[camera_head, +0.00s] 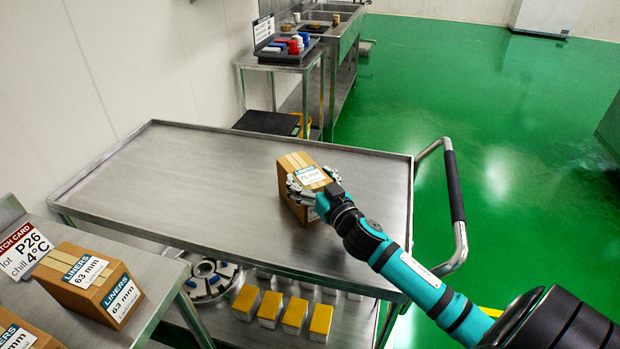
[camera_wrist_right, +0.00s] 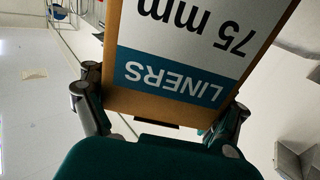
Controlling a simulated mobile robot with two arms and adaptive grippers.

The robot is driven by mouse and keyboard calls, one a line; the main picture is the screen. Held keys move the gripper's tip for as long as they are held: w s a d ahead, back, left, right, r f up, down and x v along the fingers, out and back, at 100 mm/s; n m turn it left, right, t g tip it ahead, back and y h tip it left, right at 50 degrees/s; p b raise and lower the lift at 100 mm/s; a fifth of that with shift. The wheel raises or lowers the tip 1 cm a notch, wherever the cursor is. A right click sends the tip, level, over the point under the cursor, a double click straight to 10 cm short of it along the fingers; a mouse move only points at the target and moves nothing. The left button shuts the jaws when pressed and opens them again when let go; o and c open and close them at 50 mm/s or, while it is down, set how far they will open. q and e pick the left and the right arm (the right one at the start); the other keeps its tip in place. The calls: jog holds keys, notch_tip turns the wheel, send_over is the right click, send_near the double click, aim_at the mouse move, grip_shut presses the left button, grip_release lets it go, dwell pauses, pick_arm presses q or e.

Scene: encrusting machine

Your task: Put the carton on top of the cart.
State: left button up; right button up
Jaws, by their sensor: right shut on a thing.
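The carton (camera_head: 296,166), a brown box with a white and teal label reading "LINERS 75 mm", is at the right part of the cart's top (camera_head: 190,180). It looks tilted; I cannot tell whether it touches the metal surface. My right gripper (camera_head: 312,186) is shut on it from the near right side. In the right wrist view the carton (camera_wrist_right: 195,50) fills the middle, with the fingers (camera_wrist_right: 155,112) on both sides of it. My left gripper is not in view.
More cartons labelled 63 mm (camera_head: 88,282) stand on a side table at the lower left. The cart has a handle (camera_head: 454,185) on its right. Its lower shelf holds yellow-topped boxes (camera_head: 294,314) and a round metal part (camera_head: 208,280). The rest of the cart's top is clear.

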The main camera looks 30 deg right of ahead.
jog(key=o, duration=1.5)
jog(key=shift+f, duration=0.1)
jog(key=s+a+b, duration=0.1)
jog(key=s, duration=1.1)
